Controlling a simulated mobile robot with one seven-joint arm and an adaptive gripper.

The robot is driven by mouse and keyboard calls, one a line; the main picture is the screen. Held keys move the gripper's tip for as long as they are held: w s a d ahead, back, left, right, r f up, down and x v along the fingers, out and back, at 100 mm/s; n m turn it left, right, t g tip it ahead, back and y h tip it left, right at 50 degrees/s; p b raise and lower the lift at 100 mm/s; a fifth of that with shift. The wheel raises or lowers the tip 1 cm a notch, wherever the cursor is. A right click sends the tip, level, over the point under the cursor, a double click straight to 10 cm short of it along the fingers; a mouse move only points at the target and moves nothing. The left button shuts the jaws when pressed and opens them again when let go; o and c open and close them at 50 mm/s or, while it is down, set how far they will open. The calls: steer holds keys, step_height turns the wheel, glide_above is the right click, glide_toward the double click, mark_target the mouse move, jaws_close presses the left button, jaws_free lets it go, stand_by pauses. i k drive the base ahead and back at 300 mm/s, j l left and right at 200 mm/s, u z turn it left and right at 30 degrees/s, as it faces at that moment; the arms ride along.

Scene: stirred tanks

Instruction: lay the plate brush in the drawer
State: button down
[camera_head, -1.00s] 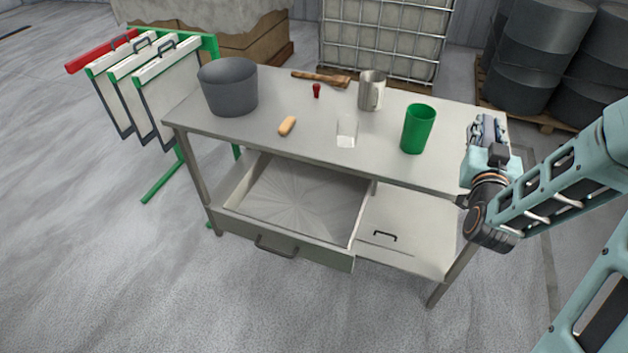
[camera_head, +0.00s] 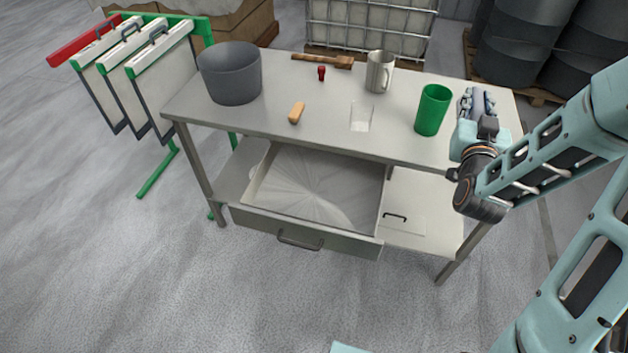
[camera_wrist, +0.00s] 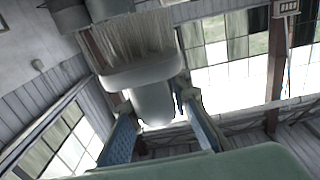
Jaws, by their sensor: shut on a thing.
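My gripper (camera_head: 478,101) is raised at the right end of the table in the head view. In the wrist view my gripper (camera_wrist: 156,104) is shut on the plate brush (camera_wrist: 148,76), which has a pale body and a block of pale bristles pointing away from the fingers. In the head view I cannot make out the brush at the gripper. The drawer (camera_head: 345,243) under the tabletop is pulled open, with a dark handle on its front. Its inside looks empty. The gripper is right of the drawer and higher than it.
A tan block (camera_head: 297,112), a small red item (camera_head: 321,73) and a wooden-handled tool (camera_head: 328,61) lie there. Floor before the drawer is clear.

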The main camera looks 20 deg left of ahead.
mark_target(289, 190)
steer(key=j, duration=0.6)
steer(key=j+z, duration=0.15)
steer(key=j, duration=0.4)
steer(key=k+j, duration=0.1)
steer(key=j, duration=0.5)
steer(key=j+z, duration=0.15)
steer(key=j, duration=0.4)
steer(key=k+j, duration=0.1)
steer(key=j, duration=0.5)
steer(key=k+j+z, duration=0.15)
steer(key=j, duration=1)
steer(key=k+z, duration=0.05)
